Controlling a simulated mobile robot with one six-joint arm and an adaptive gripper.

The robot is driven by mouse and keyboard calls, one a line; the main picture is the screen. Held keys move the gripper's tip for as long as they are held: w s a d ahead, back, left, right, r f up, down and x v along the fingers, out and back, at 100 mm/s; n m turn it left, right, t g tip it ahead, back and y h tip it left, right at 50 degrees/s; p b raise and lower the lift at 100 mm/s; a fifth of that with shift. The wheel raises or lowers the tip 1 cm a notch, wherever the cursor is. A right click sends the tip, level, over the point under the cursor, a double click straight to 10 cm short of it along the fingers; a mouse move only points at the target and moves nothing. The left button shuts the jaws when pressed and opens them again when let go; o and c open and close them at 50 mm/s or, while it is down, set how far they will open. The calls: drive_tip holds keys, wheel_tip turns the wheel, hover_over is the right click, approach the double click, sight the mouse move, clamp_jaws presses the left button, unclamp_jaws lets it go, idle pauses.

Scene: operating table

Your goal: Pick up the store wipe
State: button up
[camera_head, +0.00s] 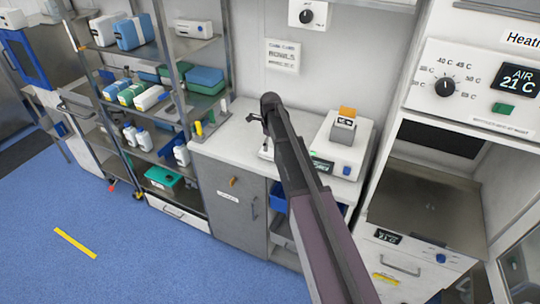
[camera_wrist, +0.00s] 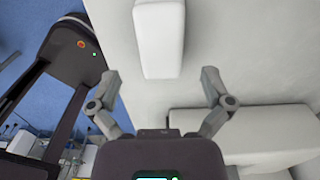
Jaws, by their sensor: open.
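A plain white block with rounded edges (camera_wrist: 160,38) lies on the pale counter in the wrist view; it may be the store wipe, but no label shows. My gripper (camera_wrist: 160,76) is open, with one grey finger on each side below the block's near end. Nothing is between the fingers, and the block's far end is cut off by the frame. In the head view my arm reaches over the white counter (camera_head: 228,147) and hides most of my gripper and what lies there.
A white device with an orange top (camera_head: 340,145) stands on the counter right of my arm. A metal shelf rack (camera_head: 165,55) with boxes and bottles stands left. A larger pale shape (camera_wrist: 245,135) lies at right in the wrist view. Blue floor (camera_head: 130,245) is open in front.

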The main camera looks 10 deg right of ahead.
sight(270, 151)
drive_tip(key=shift+w+a+f+b, duration=0.1)
drive_tip(key=shift+w+f+b, duration=0.05)
drive_tip(key=shift+f+b, duration=2.35)
drive_tip(key=c, duration=1)
drive_tip(key=shift+o, duration=0.2)
drive_tip(key=shift+r, duration=0.1)
wheel_tip(270, 151, up, 3)
drive_tip(key=p, duration=0.3)
drive_tip(key=shift+r+p, duration=0.2)
drive_tip(key=shift+p, duration=0.2)
drive_tip(key=s+r+p, duration=0.1)
drive_tip(key=s, duration=1.5)
drive_tip(key=shift+r, duration=0.15)
